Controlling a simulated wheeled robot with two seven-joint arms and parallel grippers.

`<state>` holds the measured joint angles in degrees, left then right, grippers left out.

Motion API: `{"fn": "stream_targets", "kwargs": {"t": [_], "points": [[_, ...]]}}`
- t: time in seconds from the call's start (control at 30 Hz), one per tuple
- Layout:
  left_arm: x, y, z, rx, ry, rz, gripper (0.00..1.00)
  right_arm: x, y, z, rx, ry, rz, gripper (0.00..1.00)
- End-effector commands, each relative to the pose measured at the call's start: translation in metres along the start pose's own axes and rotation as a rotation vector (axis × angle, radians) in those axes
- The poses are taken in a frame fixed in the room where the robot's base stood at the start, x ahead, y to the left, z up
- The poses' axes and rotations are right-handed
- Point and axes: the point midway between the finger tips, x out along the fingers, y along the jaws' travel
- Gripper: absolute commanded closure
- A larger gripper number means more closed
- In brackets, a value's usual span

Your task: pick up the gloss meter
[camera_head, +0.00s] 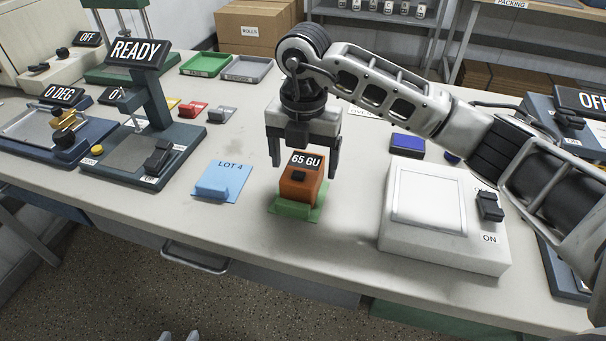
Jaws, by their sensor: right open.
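The gloss meter (297,193) is an orange-brown block with a dark display reading "65 GU". It sits on a green sheet (314,215) on the table, near the front edge. My right gripper (306,165) points down at the meter with its jaws apart. One finger shows behind the meter's left side and the other by its right side. Whether the fingers touch the meter cannot be told. My left gripper is not in view.
A blue "LOT 4" sheet with a block (220,182) lies left of the meter. A white device (442,240) with a switch marked "ON" stands to the right. A "READY" stand (150,100) is further left. Small coloured blocks and trays (205,64) lie behind.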

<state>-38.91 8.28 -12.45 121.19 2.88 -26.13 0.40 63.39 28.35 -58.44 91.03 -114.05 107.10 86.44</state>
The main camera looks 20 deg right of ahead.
Motion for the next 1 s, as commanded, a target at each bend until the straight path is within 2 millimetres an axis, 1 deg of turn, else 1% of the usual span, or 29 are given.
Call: {"fn": "stream_targets", "kwargs": {"t": [0.1, 0.2, 0.47, 0.5, 0.57, 0.6, 0.67, 0.7, 0.73, 0.77, 1.0], "points": [[0.0, -0.001, 0.001, 0.004, -0.008, -0.003, 0.64, 0.018, 0.0, 0.001, 0.0, 0.003, -0.003, 0.18], [0.0, -0.001, 0.002, 0.006, -0.009, -0.004, 0.64, 0.026, 0.0, 0.001, 0.0, 0.001, 0.0, 0.18], [0.001, -0.001, 0.001, 0.007, -0.007, -0.004, 0.64, 0.029, 0.0, 0.001, -0.001, 0.0, 0.0, 0.18], [0.001, -0.001, 0.001, 0.007, -0.007, -0.004, 0.64, 0.029, 0.0, 0.001, -0.001, 0.0, 0.0, 0.29], [0.001, -0.001, 0.001, 0.007, -0.007, -0.004, 0.64, 0.029, 0.0, 0.001, -0.001, 0.0, 0.0, 0.46], [0.001, -0.001, 0.001, 0.007, -0.007, -0.004, 0.64, 0.028, 0.0, 0.001, -0.001, 0.0, 0.0, 0.57], [0.001, -0.001, 0.001, 0.007, -0.007, -0.004, 0.64, 0.028, 0.0, 0.001, -0.001, 0.0, 0.0, 0.74], [0.001, -0.001, 0.001, 0.007, -0.007, -0.004, 0.64, 0.028, 0.0, 0.001, -0.001, 0.0, 0.0, 0.76], [0.001, -0.001, 0.001, 0.007, -0.007, -0.004, 0.64, 0.028, 0.001, 0.001, -0.001, -0.001, 0.002, 0.76], [0.001, -0.001, 0.001, 0.007, -0.007, -0.004, 0.64, 0.028, 0.001, 0.001, -0.001, -0.001, 0.002, 0.81], [0.001, -0.001, 0.001, 0.006, -0.007, -0.004, 0.64, 0.025, 0.001, 0.002, -0.001, -0.001, 0.003, 0.81]]}}
